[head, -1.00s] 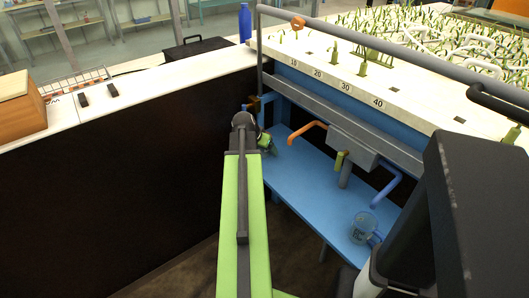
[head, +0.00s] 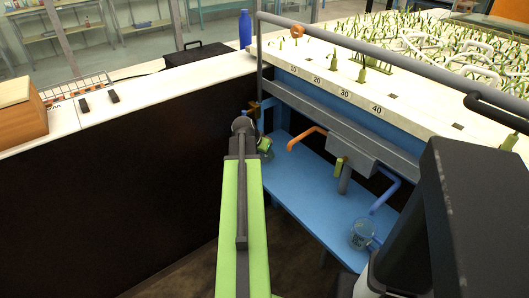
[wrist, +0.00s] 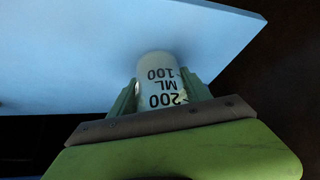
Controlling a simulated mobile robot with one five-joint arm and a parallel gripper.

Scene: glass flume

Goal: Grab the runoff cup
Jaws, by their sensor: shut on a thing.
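In the wrist view my gripper (wrist: 157,95) is shut on a pale cup (wrist: 156,66) printed "200", "ML" and "100". A green finger is on each side of it, and the blue shelf (wrist: 80,50) lies behind. In the head view my gripper (head: 265,147) is mostly hidden by my arm, near the shelf's (head: 303,192) far left end; the held cup cannot be made out there. Another clear cup (head: 360,235) with a blue handle and dark markings stands on the shelf's near right part, below a blue spout (head: 385,196), apart from my gripper.
An orange spout (head: 306,136) and a grey box (head: 348,146) sit above the shelf, under the numbered flume edge (head: 330,86). A black-sided bench (head: 120,180) stands left, bearing a wooden box (head: 20,110). A blue bottle (head: 245,29) stands behind.

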